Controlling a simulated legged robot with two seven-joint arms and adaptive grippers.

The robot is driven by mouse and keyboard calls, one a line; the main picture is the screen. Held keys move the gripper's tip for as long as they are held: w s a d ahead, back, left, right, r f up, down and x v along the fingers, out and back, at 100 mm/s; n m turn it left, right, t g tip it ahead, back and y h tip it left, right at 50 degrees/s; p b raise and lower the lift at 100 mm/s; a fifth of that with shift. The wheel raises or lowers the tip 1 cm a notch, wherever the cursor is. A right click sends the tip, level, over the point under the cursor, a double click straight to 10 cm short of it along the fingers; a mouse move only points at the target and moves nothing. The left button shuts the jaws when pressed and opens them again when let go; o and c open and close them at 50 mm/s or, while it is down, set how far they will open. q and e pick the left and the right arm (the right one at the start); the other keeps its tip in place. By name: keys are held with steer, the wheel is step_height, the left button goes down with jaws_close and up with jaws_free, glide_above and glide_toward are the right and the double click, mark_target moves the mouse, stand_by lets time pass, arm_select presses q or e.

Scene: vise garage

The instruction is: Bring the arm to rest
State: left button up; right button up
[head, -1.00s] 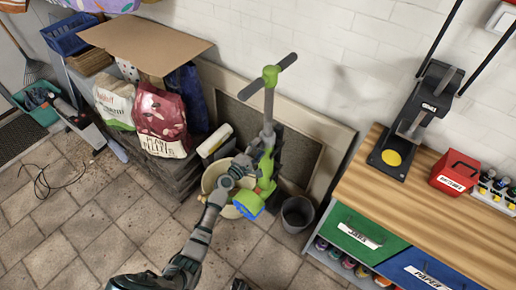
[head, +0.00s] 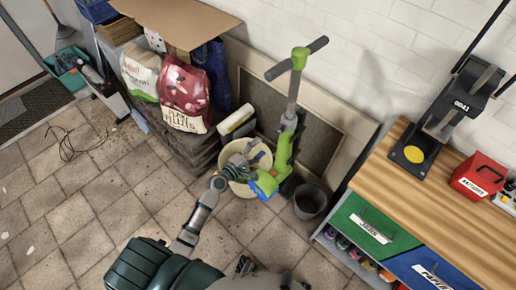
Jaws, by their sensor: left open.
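My left arm (head: 200,213) comes up from the bottom of the head view, bent at the elbow. Its grey gripper (head: 246,163) is open and shows over the cream bucket (head: 240,190), just left of a green upright tool (head: 284,150). My right gripper is not in view.
A dark grey bin (head: 310,203) stands right of the tool. A wooden workbench (head: 440,185) with a green and a blue drawer is at the right. Pellet bags (head: 186,95) and a cardboard sheet (head: 180,22) are at the back left. The tiled floor at the left is mostly clear.

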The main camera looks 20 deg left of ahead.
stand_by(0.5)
arm_select(q)
steer(key=s+d+f+m+g+y, duration=0.15)
steer(key=s+f+m+g, duration=0.45)
steer(key=f, duration=0.7)
steer(key=s+d+f+m+g, duration=0.2)
steer(key=s+d+f+m, duration=0.15)
steer(key=s+f, duration=0.7)
steer(key=s+a+f+m+g+y, duration=0.1)
steer(key=s+f+m+g+y, duration=0.1)
steer(key=s+f+m, duration=0.3)
steer(key=s+a+f+m+g+y, duration=0.2)
steer(key=s+f+m+g, duration=0.3)
steer(key=s+f, duration=0.6)
steer(key=s, duration=0.4)
steer(key=shift+s+f, duration=0.2)
steer(key=shift+f, duration=0.15)
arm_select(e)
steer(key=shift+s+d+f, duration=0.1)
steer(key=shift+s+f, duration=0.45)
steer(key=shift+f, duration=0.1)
